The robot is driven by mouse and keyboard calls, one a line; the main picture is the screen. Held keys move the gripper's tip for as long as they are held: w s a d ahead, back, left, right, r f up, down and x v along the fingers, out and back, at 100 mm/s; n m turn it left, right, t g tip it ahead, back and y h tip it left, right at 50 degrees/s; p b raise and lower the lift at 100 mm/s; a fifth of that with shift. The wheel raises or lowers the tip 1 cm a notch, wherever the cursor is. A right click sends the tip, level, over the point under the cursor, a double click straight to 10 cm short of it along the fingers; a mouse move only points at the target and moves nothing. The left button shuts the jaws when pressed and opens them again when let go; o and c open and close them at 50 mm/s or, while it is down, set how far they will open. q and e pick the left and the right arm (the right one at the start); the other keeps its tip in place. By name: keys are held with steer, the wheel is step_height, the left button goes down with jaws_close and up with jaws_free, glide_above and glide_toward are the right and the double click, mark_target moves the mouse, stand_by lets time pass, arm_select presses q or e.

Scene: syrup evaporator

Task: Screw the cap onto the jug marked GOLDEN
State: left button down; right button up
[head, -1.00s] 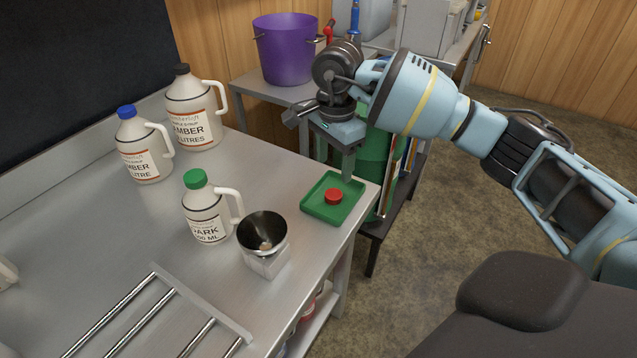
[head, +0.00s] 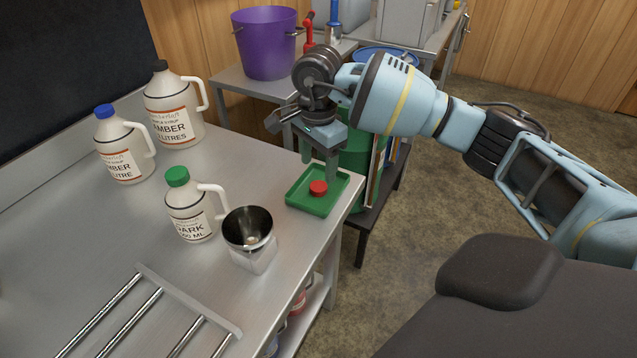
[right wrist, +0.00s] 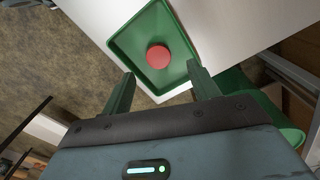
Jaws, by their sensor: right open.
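A red cap (head: 318,187) lies in a small green tray (head: 296,202) at the table's right corner. My right gripper (head: 319,168) is open and empty, above and just behind the cap. In the right wrist view the cap (right wrist: 158,56) lies in the tray (right wrist: 124,45), ahead of and between the two spread fingers (right wrist: 160,92). No jug with a readable GOLDEN label is in view. My left gripper is not in view.
Two AMBER jugs, blue-capped (head: 124,145) and black-capped (head: 174,108), stand at the back. A metal rack (head: 145,320) lies in front. A purple pot (head: 265,45) stands on the rear bench.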

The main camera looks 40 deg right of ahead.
mark_target(319, 186)
steer(key=shift+s+f+b, duration=0.1)
steer(key=shift+f+b, duration=0.25)
steer(key=shift+f, duration=2.25)
steer(key=shift+c, duration=0.2)
steer(key=c, duration=1)
steer(key=shift+r, duration=0.1)
steer(key=shift+r, duration=0.55)
step_height(319, 186, up, 2)
steer(key=shift+r+p, duration=0.25)
steer(key=shift+p, duration=0.05)
steer(key=s+a, duration=0.3)
steer(key=s, duration=0.1)
steer(key=s+a+r, duration=0.1)
steer(key=s+a, duration=0.2)
steer(key=s, duration=0.1)
steer(key=s+a+p, duration=0.1)
steer(key=s+a, duration=0.2)
steer(key=s, duration=0.2)
steer(key=shift+a+r, duration=0.15)
steer(key=shift+a, duration=0.05)
